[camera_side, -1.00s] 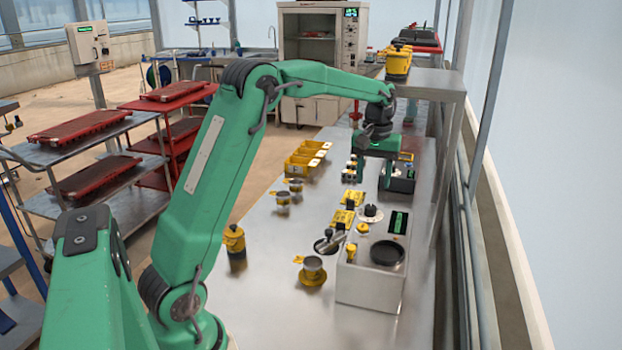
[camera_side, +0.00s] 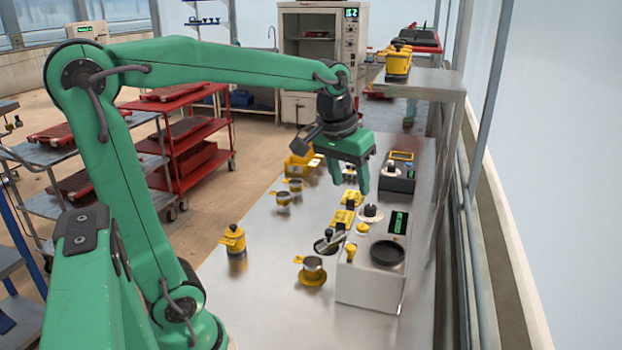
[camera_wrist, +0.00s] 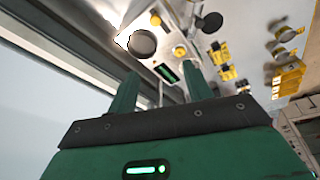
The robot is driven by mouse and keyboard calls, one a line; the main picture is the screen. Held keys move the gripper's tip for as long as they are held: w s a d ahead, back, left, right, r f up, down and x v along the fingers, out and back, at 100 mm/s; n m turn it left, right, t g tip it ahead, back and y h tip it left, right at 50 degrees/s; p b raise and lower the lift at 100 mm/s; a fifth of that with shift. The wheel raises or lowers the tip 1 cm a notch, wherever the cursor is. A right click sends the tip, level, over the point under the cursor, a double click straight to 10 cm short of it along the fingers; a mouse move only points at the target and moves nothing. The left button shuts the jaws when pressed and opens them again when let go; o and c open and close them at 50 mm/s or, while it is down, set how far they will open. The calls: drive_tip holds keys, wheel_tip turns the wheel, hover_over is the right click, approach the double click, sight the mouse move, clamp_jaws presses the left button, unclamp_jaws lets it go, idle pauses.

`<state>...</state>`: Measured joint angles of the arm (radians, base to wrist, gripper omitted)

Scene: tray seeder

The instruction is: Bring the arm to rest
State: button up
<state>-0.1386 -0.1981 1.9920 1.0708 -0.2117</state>
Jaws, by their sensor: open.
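My gripper (camera_side: 350,185) is green and hangs from the wrist above the steel bench, with its fingers pointing down. In the wrist view the two fingers of my gripper (camera_wrist: 160,88) stand apart with nothing between them. The gripper is in the air, apart from the things on the bench. My upper arm stands nearly upright and my forearm reaches level toward the right.
A grey device with a black dish (camera_side: 387,253) and a dark box (camera_side: 398,178) stand on the bench (camera_side: 265,300). Yellow-based cups (camera_side: 312,272), a yellow bottle (camera_side: 235,240) and yellow bins (camera_side: 300,165) are there too. A raised shelf (camera_side: 430,82) is at the right. Carts with red trays stand left.

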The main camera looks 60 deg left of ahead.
drive_tip(key=s+d+f+m+t, duration=0.1)
drive_tip(key=s+d+f+m, duration=0.1)
drive_tip(key=s, duration=0.4)
drive_tip(key=s+d+f+m+t, duration=0.1)
drive_tip(key=s+d+f+m, duration=0.1)
drive_tip(key=s, duration=0.4)
drive_tip(key=shift+s+d, duration=0.35)
drive_tip(key=shift+d, duration=0.1)
